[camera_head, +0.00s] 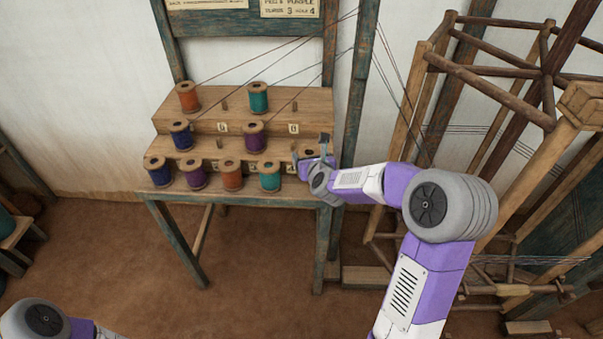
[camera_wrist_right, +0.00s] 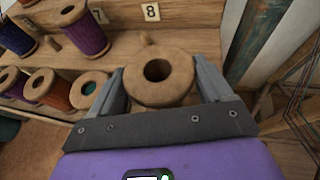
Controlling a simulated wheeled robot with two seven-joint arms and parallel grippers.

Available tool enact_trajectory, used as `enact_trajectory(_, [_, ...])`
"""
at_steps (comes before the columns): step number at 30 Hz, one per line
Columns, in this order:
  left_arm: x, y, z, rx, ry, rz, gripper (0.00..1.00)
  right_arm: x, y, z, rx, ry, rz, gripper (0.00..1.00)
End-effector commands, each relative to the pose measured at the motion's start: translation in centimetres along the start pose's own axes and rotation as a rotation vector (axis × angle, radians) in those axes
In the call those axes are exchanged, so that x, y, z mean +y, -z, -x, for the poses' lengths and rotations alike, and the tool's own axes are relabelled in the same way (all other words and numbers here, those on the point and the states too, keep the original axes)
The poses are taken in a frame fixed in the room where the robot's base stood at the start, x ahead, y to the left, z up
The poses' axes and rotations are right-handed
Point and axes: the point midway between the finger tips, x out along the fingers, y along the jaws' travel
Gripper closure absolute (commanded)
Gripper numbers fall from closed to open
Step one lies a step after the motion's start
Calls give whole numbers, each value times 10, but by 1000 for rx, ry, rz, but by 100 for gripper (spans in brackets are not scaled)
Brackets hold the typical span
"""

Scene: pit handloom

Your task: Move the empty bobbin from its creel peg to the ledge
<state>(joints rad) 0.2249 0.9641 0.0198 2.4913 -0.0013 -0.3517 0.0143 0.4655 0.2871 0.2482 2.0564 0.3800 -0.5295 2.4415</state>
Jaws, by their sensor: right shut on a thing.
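The empty bobbin (camera_wrist_right: 184,91) has a bare wooden top flange with a dark centre hole. It sits between the two fingers of my right gripper (camera_wrist_right: 160,92), which is shut on it. In the head view the bobbin (camera_head: 307,150) shows partly at the right end of the creel's lower tiers, behind my right gripper (camera_head: 316,153). Its lower part is hidden, so I cannot tell whether it is on a peg or lifted. The stepped creel (camera_head: 205,155) holds it among wound bobbins. I cannot tell which surface is the ledge. My left gripper is out of view.
Several wound bobbins stand nearby, including a teal one (camera_head: 269,176) and a purple one (camera_head: 255,137). A bare peg (camera_wrist_right: 146,38) stands behind the held bobbin, below label 8 (camera_wrist_right: 151,12). Threads rise from the upper creel. A post (camera_head: 357,90) and wooden reel frame (camera_head: 490,85) stand right.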

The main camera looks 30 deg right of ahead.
Motion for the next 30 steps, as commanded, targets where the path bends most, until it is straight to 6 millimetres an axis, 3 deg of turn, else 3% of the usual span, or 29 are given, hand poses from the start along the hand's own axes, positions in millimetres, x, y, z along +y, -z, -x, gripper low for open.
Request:
enact_trajectory(13, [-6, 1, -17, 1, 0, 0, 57, 0, 48, -20, 0, 0, 0, 51])
enact_trajectory(26, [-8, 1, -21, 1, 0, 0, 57, 0, 51, -22, -3, 0, 0, 51])
enact_trajectory(27, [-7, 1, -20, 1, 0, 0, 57, 0, 51, -21, -2, 0, 0, 15])
enact_trajectory(30, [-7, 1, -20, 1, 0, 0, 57, 0, 50, -21, -2, 0, 0, 0])
